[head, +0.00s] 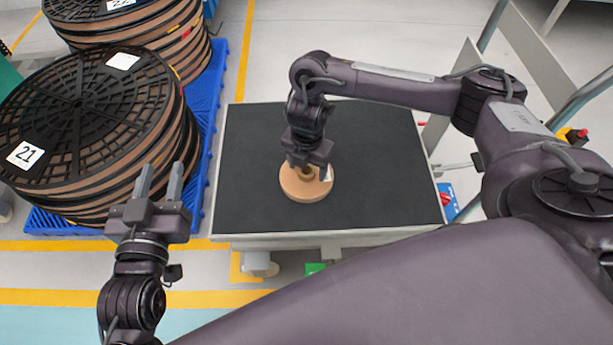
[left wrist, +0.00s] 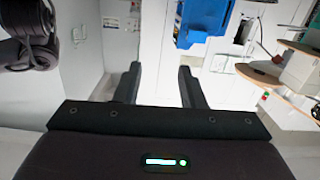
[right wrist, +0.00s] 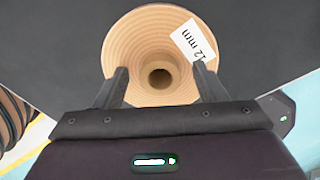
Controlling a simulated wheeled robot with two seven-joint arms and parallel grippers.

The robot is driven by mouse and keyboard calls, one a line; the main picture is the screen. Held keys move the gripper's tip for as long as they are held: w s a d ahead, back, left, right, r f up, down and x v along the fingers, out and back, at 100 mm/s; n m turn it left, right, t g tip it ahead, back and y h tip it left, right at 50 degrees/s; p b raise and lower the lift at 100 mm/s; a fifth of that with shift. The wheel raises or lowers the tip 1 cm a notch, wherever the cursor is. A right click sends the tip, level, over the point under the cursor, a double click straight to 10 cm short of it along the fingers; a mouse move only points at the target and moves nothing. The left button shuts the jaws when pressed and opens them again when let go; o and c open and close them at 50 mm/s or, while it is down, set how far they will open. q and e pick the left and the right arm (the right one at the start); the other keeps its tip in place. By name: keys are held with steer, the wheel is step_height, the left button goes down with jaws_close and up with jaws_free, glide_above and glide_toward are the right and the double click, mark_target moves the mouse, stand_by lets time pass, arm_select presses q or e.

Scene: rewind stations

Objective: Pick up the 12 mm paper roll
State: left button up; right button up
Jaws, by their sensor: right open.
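The 12 mm paper roll (head: 305,188) is a tan disc with a raised hollow core, lying flat on the black-topped table (head: 380,190). Its white label reading "12 mm" shows in the right wrist view (right wrist: 193,40). My right gripper (head: 306,172) points down over the roll; in the right wrist view its two fingers (right wrist: 162,88) stand apart, on either side of the core. I cannot tell whether they touch the core. My left gripper (head: 159,184) is open and empty, away from the table at the left, and its parted fingers show in the left wrist view (left wrist: 158,85).
Large black reels, one labelled 21 (head: 85,115), are stacked on blue pallets (head: 212,110) left of the table. A grey rail frame (head: 560,80) stands at the right. The rest of the tabletop is clear.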

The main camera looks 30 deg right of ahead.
steer(key=shift+f, duration=0.15)
steer(key=shift+c, duration=0.4)
steer(key=c, duration=1.1)
